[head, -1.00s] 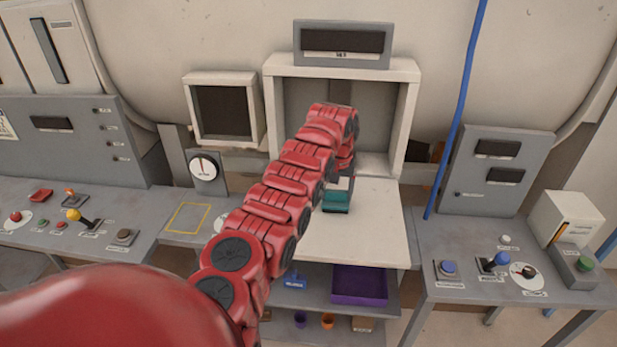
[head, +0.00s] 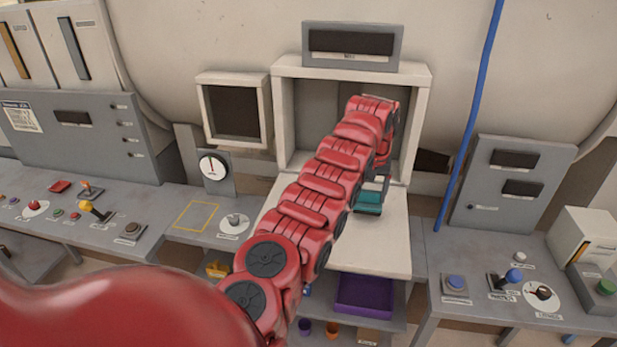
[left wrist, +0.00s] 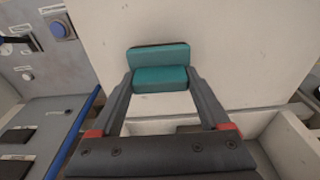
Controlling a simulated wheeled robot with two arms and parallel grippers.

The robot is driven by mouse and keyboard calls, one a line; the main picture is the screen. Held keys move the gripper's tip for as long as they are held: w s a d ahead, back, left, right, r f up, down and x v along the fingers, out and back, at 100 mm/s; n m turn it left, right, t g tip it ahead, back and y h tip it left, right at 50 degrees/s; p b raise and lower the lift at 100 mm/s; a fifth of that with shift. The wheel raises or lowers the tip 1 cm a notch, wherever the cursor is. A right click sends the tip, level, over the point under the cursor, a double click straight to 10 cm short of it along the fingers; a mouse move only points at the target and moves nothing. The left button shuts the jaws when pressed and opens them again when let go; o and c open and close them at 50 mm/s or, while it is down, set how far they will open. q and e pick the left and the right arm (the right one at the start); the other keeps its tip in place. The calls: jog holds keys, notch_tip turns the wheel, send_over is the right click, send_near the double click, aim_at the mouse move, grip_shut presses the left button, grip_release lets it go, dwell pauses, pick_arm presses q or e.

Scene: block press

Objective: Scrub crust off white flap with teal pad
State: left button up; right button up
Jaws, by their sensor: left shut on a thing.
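The teal pad (head: 369,199) is at the end of my left arm, over the white flap (head: 392,240). In the left wrist view my left gripper (left wrist: 160,86) is shut on the teal pad (left wrist: 160,54), with a finger on each side of it. The pad is at or just above the face of the white flap (left wrist: 235,50); I cannot tell whether it touches. The flap lies open below the square chamber. No crust shows on the visible parts of the flap; my left arm hides its left part. My right gripper is not in view.
The open chamber (head: 421,110) stands behind the flap. A purple bin (head: 365,295) sits on the shelf below. A blue cable (head: 468,130) hangs to the right. Consoles with a blue button (head: 454,282) and levers flank the flap.

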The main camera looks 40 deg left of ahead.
pick_arm(q)
jog(key=shift+s+a+r, duration=0.15)
jog(key=shift+a+r, duration=0.05)
jog(key=shift+r, duration=0.45)
jog(key=shift+s+a+r, duration=0.1)
jog(key=shift+a+r, duration=0.05)
jog(key=shift+r, duration=0.45)
jog(key=shift+w+d+r, duration=0.1)
jog(key=shift+d+r, duration=0.1)
jog(key=shift+r, duration=0.8)
jog(key=shift+a+r+b, duration=0.15)
jog(key=shift+r+b, duration=0.15)
jog(key=shift+r, duration=0.25)
